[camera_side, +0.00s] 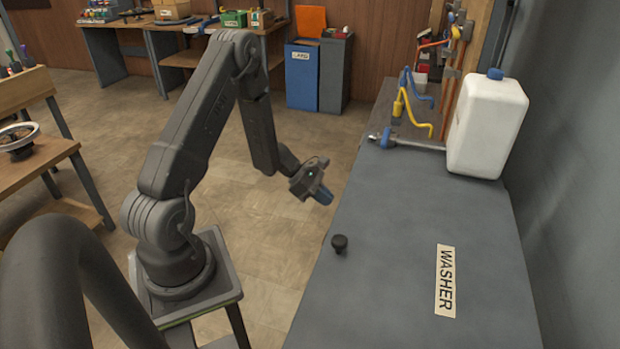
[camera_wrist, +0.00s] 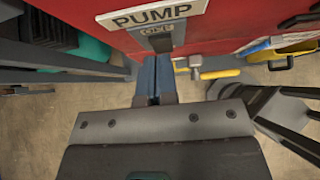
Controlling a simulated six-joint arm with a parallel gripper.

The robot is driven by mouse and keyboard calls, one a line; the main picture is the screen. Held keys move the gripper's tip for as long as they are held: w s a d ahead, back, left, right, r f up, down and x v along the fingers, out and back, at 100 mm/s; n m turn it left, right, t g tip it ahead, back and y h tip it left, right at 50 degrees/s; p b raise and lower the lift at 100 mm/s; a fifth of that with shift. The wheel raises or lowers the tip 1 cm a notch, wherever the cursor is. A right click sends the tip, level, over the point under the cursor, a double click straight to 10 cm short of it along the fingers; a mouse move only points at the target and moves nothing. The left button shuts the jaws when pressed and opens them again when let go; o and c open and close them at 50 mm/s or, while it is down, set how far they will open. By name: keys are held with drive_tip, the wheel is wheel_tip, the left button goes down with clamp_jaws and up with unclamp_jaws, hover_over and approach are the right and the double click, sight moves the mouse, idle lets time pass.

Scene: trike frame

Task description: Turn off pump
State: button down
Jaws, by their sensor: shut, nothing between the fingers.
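In the wrist view a red panel (camera_wrist: 95,10) bears a white PUMP label (camera_wrist: 150,14). Just below the label is a small grey switch plate (camera_wrist: 159,40); its small lettering is not clear enough to read surely. My gripper (camera_wrist: 156,98) has its blue fingers together and empty, pointing at the switch plate from below in the picture. I cannot tell whether the fingertips touch it. In the side view my gripper (camera_side: 322,196) hangs beside the left edge of the grey WASHER cabinet top. The red panel and the switch are hidden in that view.
Dark frames flank the wrist view. On the washer top (camera_side: 400,240) are a black knob (camera_side: 340,243), a white jug (camera_side: 487,125) and a yellow hose (camera_side: 417,118). Open floor (camera_side: 285,245) lies between my base and the washer.

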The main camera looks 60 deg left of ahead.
drive_tip(key=r+v, duration=0.1)
drive_tip(key=v, duration=1)
drive_tip(key=shift+w+d, duration=0.25)
drive_tip(key=shift+d, duration=0.05)
drive_tip(key=shift+r, duration=0.15)
drive_tip(key=s+d+r+m+g+y, duration=0.2)
drive_tip(key=d+r+m+g, duration=0.2)
drive_tip(key=d+r+m, duration=1.15)
drive_tip(key=s+d+r+m+t+y, duration=0.2)
drive_tip(key=s+d+r+m+y, duration=0.3)
drive_tip(key=s+d+m, duration=0.4)
drive_tip(key=shift+s+d+r+m, duration=0.3)
drive_tip(key=shift+s+r+m, duration=0.1)
drive_tip(key=shift+s+m, duration=0.8)
drive_tip(key=shift+w, duration=0.1)
